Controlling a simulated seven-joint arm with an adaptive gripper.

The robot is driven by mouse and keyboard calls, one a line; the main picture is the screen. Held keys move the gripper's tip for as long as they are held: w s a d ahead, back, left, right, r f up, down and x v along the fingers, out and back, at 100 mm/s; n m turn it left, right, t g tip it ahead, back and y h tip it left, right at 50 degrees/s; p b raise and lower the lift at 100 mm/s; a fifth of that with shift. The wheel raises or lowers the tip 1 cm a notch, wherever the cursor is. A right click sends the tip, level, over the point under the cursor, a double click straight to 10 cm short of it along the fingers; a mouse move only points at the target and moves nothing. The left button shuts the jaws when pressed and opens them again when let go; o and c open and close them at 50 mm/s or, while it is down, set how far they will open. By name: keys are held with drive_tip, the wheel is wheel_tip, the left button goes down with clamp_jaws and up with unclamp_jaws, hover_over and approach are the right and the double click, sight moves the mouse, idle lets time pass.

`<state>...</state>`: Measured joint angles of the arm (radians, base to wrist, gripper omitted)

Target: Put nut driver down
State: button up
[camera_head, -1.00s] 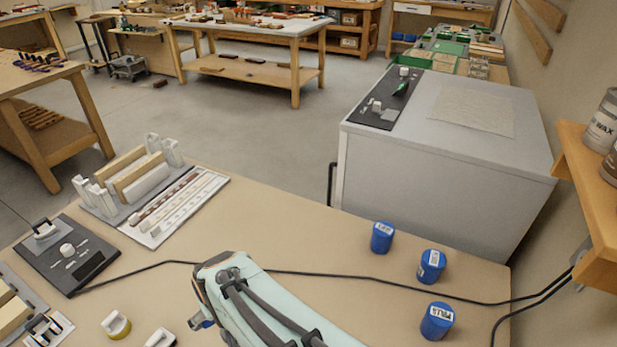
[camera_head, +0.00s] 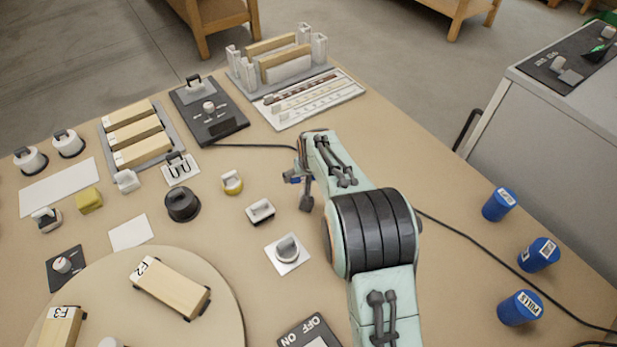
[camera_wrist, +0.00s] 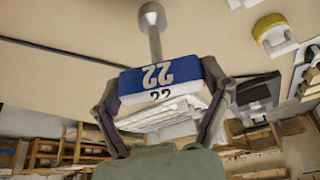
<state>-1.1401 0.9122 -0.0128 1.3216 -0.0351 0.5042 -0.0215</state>
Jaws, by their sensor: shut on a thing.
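The nut driver (camera_wrist: 150,78) has a blue and white block-shaped handle marked 22 and a grey metal shaft with a round end. It fills the middle of the wrist view, its shaft pointing to the top of the picture. My gripper (camera_wrist: 165,98) is shut on the handle, one finger on each side. In the head view my gripper (camera_head: 305,188) is above the tan bench (camera_head: 400,140), and a small blue bit of the nut driver (camera_head: 291,179) shows at its left. The rest of the tool is hidden there.
A black control box (camera_head: 209,112) and a rack of upright blocks (camera_head: 280,60) stand behind. Blue cans (camera_head: 520,307) stand right. A black cable (camera_head: 470,245) crosses the bench.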

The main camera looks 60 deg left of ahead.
drive_tip(key=shift+f, duration=1.1)
drive_tip(key=o, duration=1.2)
drive_tip(key=shift+f, duration=0.15)
drive_tip(key=shift+c, duration=0.2)
drive_tip(key=v, duration=1.2)
drive_tip(key=shift+d, duration=0.15)
